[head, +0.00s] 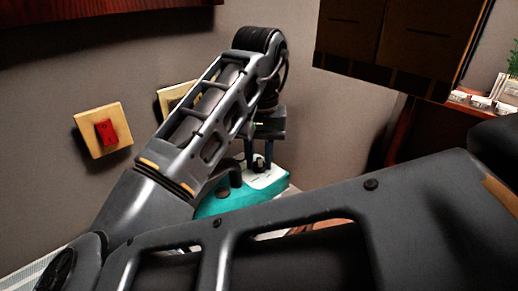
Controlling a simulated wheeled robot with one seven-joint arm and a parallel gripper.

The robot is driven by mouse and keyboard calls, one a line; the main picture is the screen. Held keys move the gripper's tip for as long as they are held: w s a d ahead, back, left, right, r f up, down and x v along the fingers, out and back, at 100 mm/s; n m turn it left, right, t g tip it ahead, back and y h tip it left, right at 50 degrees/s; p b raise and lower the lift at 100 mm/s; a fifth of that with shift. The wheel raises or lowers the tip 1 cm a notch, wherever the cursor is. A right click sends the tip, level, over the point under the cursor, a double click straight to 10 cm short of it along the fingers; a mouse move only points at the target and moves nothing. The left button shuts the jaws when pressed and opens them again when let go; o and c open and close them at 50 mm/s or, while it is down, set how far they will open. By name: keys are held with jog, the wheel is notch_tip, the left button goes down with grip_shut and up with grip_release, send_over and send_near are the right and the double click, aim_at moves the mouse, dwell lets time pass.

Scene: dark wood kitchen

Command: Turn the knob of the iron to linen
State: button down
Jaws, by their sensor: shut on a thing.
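The teal and white iron (240,198) sits at the middle of the head view, below my arm. My gripper (259,158) points down over the iron's white top. Its two fingers are closed around a small dark knob (259,163). A dark curved part (235,175) of the iron shows just left of the fingers. My arm links cover much of the iron's lower and left side. The knob's markings and pointer are too small to read.
A wooden wall plate with a red switch (106,131) is on the left wall. Another plate (173,97) is partly behind my arm. A dark wooden cabinet (400,45) hangs at upper right. White items (480,101) stand on a shelf at the right.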

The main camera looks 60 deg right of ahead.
jog(key=m+p, duration=0.1)
jog(key=m, duration=0.3)
jog(key=shift+m, duration=0.3)
jog(key=m, duration=0.4)
jog(key=shift+m, duration=0.3)
jog(key=m, duration=0.4)
jog(key=shift+m, duration=0.3)
jog(key=shift+m+b, duration=0.45)
jog(key=shift+m, duration=1.35)
jog(key=c, duration=0.9)
grip_release()
jog(key=shift+o, duration=0.2)
